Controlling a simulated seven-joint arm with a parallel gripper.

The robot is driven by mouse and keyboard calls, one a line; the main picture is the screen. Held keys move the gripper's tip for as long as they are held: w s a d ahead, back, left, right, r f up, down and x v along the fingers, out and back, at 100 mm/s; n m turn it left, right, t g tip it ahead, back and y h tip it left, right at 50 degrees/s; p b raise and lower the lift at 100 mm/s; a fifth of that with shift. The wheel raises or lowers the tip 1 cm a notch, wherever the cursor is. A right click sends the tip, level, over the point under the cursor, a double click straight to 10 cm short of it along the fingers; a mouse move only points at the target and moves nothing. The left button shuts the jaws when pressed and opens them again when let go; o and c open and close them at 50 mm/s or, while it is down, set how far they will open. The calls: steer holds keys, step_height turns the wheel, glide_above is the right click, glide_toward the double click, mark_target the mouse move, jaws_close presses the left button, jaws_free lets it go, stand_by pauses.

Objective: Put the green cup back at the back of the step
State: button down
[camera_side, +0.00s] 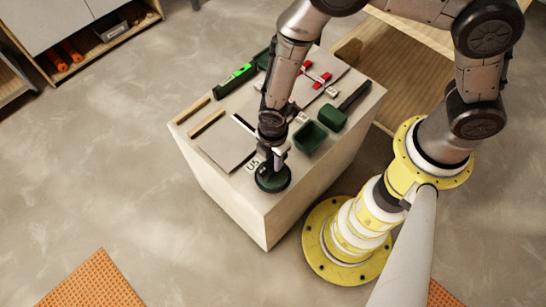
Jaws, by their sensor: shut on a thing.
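The dark green round cup (272,181) is at the near corner of the pale step (290,206). My gripper (273,162) points down right above it and is shut on its upper part. The fingers and my arm hide much of the grip. I cannot tell whether the cup touches the surface beneath it.
A grey tile (224,145) lies left of the cup, with a small marked label (253,165) beside it. A green open box (311,137), a green-headed mallet (333,118), a green level (235,80) and red clamps (321,80) crowd the step's back and right.

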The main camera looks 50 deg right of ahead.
steer(key=shift+f, duration=1)
steer(key=shift+c, duration=1.4)
jaws_free()
steer(key=shift+r, duration=4)
